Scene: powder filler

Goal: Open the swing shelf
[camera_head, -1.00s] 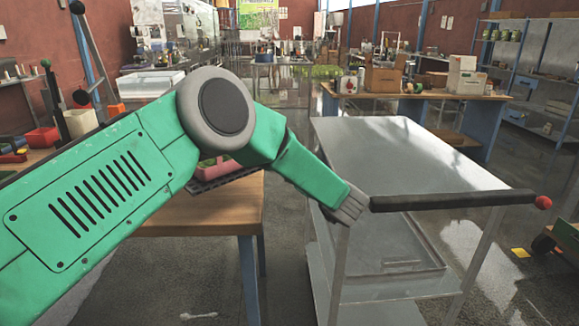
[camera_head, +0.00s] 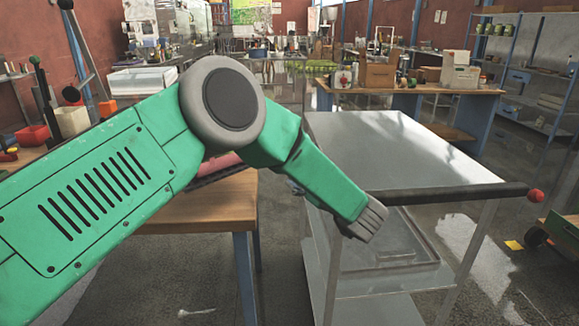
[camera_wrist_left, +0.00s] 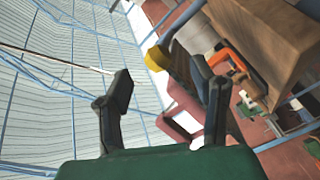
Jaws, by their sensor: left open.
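A grey metal shelf unit (camera_head: 385,140) with a flat top and lower shelves stands right of centre in the head view. A black bar (camera_head: 450,194) with a red end runs along its near edge. I cannot tell whether this unit is the swing shelf. My green left arm reaches in from the left, and its grey end overlaps the bar's left part in the picture; contact cannot be told. My left gripper (camera_wrist_left: 168,95) shows in the left wrist view with its two dark fingers spread and nothing visible held between them. My right gripper is not in view.
A wooden table (camera_head: 215,205) stands left of the shelf unit, partly behind my arm. A workbench with boxes (camera_head: 410,90) is behind, with blue shelving (camera_head: 540,75) at the right. A green cart (camera_head: 563,235) is at the right edge.

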